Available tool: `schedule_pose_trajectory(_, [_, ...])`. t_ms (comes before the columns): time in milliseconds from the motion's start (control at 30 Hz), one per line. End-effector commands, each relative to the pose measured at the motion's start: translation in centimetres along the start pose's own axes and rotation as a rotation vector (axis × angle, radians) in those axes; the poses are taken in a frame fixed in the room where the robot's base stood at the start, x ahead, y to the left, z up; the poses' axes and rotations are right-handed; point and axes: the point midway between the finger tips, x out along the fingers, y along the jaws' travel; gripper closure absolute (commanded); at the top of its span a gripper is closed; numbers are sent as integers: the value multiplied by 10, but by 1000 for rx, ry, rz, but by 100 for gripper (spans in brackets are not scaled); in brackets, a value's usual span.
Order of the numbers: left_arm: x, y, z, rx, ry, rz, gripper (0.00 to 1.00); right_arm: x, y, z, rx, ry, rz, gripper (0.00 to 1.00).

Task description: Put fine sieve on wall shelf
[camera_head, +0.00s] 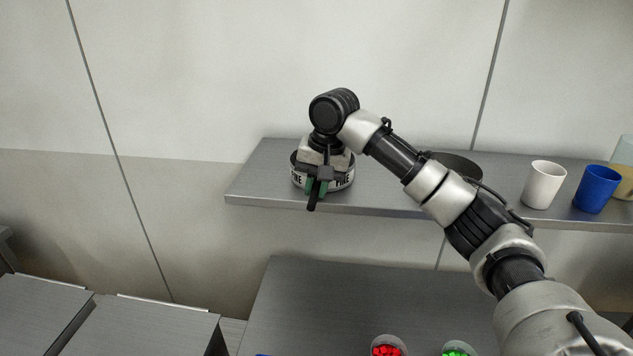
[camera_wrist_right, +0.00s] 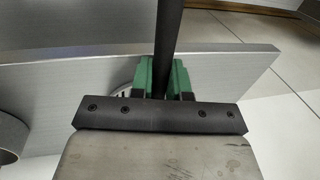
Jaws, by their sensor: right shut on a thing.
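The fine sieve (camera_head: 342,181) is a round, low sieve with a white labelled band reading "FINE" and a dark handle that points toward me. It is at the left part of the wall shelf (camera_head: 262,175), at shelf height; I cannot tell whether its base touches the surface. My right gripper (camera_head: 318,186) is above the sieve's front and shut on its dark handle. In the right wrist view the green fingers (camera_wrist_right: 163,78) close around the dark handle (camera_wrist_right: 168,40); most of the sieve is hidden there. My left gripper is not in view.
A dark round pan-like item (camera_head: 458,163) lies on the shelf behind my right arm. A white cup (camera_head: 543,185), a blue cup (camera_head: 597,189) and a beige container (camera_head: 623,170) stand at the right. Below is a worktop (camera_head: 310,300) with red-filled (camera_head: 388,346) and green-filled (camera_head: 458,349) cups.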

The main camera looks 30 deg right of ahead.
Motion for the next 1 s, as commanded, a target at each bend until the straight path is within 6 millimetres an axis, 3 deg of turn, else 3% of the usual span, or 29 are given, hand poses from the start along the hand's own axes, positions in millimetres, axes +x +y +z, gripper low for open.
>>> schedule_pose_trajectory(67, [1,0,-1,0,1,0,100,0,0,0,-1,1,-1,100])
schedule_pose_trajectory(100, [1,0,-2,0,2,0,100,1,0,0,-1,-1,1,81])
schedule_pose_trajectory(267, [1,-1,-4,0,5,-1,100,0,0,0,-1,-1,1,58])
schedule_pose_trajectory(667, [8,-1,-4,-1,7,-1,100,-9,0,0,-1,1,-1,58])
schedule_pose_trajectory(867, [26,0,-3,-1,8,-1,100,-48,0,0,-2,3,-5,58])
schedule_pose_trajectory(1000, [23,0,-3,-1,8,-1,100,-82,0,-1,0,4,0,58])
